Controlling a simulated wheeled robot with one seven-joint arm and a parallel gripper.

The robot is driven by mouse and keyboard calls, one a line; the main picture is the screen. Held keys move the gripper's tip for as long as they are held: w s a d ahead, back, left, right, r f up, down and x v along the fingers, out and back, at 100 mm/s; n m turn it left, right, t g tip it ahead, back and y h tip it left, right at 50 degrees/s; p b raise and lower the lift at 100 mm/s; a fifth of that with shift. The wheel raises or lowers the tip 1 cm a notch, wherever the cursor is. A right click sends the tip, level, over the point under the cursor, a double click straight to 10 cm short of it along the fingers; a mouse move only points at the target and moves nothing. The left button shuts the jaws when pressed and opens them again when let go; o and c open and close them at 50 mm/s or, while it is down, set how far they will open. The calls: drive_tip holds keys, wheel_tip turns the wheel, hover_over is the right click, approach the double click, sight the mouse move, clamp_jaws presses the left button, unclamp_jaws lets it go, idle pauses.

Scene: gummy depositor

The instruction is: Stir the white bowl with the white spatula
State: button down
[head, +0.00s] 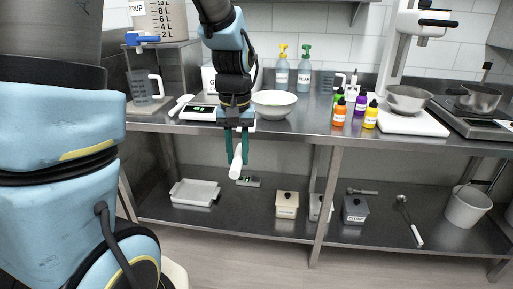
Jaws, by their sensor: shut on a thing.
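The white bowl (274,105) stands upright on the steel counter, just right of my wrist. My gripper (237,150) points down in front of the counter edge, lower than the bowl and apart from it. Its teal fingers are shut on a white elongated object (236,165), which hangs tilted in front of the lower shelf. This looks like the white spatula, but its full shape is hard to tell. The bowl's contents are hidden by its rim.
A white scale (198,112) and another white utensil (180,104) lie left of the bowl. A measuring jug (145,87) stands further left. Small coloured bottles (340,112) and a white board (412,121) are right. The lower shelf holds a white tray (194,192) and lidded containers (287,204).

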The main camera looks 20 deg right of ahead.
drive_tip(key=w+a+f+n, duration=0.1)
drive_tip(key=w+a+f, duration=0.2)
drive_tip(key=a, duration=0.4)
drive_tip(key=w+a+f+n, duration=0.1)
drive_tip(key=w+a+f, duration=0.3)
drive_tip(key=a, duration=0.3)
drive_tip(key=w+a+f+n, duration=0.2)
drive_tip(key=w+a+f, duration=0.2)
drive_tip(key=a, duration=0.3)
drive_tip(key=shift+a+f, duration=0.35)
drive_tip(key=shift+a, duration=0.05)
